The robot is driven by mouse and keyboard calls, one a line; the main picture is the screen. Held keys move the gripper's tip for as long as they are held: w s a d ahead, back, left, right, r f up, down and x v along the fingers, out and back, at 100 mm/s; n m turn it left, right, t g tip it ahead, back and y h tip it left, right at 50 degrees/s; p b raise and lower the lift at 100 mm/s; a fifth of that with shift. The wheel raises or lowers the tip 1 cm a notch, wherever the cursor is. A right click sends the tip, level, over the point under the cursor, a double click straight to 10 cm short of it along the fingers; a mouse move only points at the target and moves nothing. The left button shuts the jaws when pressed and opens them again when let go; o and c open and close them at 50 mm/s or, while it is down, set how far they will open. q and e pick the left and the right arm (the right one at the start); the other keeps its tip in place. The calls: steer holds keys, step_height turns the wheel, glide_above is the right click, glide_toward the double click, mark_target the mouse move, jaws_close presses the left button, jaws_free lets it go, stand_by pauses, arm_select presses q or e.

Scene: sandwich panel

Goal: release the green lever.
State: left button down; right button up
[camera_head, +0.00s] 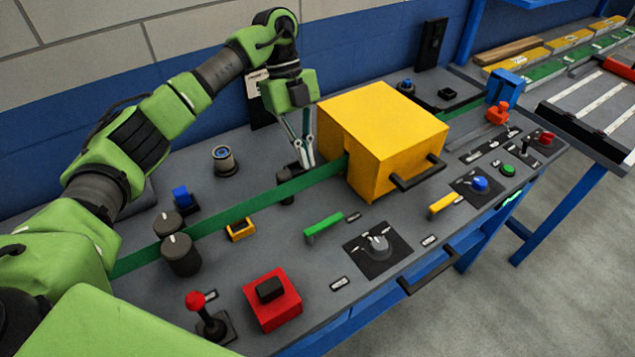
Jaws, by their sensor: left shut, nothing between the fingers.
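A green lever (323,229), a short bar, sits on the grey panel in front of the yellow box. My left gripper (307,158) points down behind the long green strip (265,202), just left of the yellow box (385,125). Its fingers are together and empty. It is apart from the green lever, farther back on the panel. Its fingertips are close to a dark knob, and I cannot tell whether they touch it. My right gripper is not in view.
Near the lever are a black-plated grey dial (378,243), a red box-shaped button (272,298) and a red-topped joystick (197,301). A yellow lever (443,204) is to the right. The yellow box with its black handle (417,172) stands tall beside my gripper.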

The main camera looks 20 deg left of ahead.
mark_target(324, 229)
arm_select(q)
steer(key=p+x, duration=0.1)
steer(key=x, duration=0.5)
steer(key=shift+d+f, duration=0.1)
steer(key=shift+f, duration=0.1)
steer(key=p+x, duration=0.1)
steer(key=x, duration=0.2)
steer(key=shift+s+d, duration=0.1)
steer(key=shift+s, duration=0.05)
steer(key=shift+s+d+p, duration=0.65)
steer(key=shift+d+p, duration=0.15)
steer(key=shift+d, duration=0.15)
steer(key=shift+s+d, duration=0.45)
steer(key=shift+d, duration=0.05)
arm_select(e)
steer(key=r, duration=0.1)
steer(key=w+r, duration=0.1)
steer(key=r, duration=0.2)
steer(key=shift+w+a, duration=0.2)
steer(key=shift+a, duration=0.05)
arm_select(q)
steer(key=shift+f, duration=0.1)
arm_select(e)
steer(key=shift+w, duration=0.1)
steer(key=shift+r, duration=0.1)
